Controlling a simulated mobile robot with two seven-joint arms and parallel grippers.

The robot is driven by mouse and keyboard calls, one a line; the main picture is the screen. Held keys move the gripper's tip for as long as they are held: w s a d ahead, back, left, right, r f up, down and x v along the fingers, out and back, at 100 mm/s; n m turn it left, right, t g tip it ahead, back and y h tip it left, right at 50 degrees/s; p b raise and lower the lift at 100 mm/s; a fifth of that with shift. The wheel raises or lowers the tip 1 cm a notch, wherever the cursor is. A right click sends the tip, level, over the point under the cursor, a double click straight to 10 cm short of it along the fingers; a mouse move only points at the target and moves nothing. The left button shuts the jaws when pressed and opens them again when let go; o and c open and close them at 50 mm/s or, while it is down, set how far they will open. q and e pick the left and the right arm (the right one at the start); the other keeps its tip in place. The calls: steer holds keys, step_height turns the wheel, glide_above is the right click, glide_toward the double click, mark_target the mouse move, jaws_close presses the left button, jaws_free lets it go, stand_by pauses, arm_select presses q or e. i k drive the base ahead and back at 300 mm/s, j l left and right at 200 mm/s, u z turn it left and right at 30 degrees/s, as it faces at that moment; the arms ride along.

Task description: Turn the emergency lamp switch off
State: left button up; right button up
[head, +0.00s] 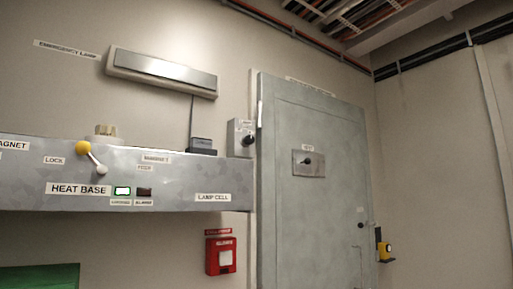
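The emergency lamp (160,72) is a long, flat, pale grey fixture high on the wall. A label reading EMERGENCY LAMP (67,50) is to its left. A thin cord runs from the lamp down to a small dark box (201,144) on top of the metal housing. A grey wall box (240,138) with a black knob is just left of the door. A plate (308,163) with a dark knob or lever is on the door. I cannot tell which of these is the lamp switch, or whether the lamp is lit. Neither of my grippers is in view.
The metal housing (170,190) juts out at left, labelled HEAT BASE and LAMP CELL, with a yellow-knobbed lever (84,148). A red call box (220,254) hangs below it. The grey door (320,225) looks shut. A yellow device (385,250) is right of it.

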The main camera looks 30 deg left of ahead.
mark_target(249, 139)
steer(key=i+l+u, duration=0.1)
steer(key=i+u, duration=0.3)
steer(key=i+l+u, duration=0.2)
steer(key=i+u, duration=0.15)
steer(key=i+l+u, duration=0.4)
steer(key=i+j, duration=0.05)
steer(key=i, duration=0.05)
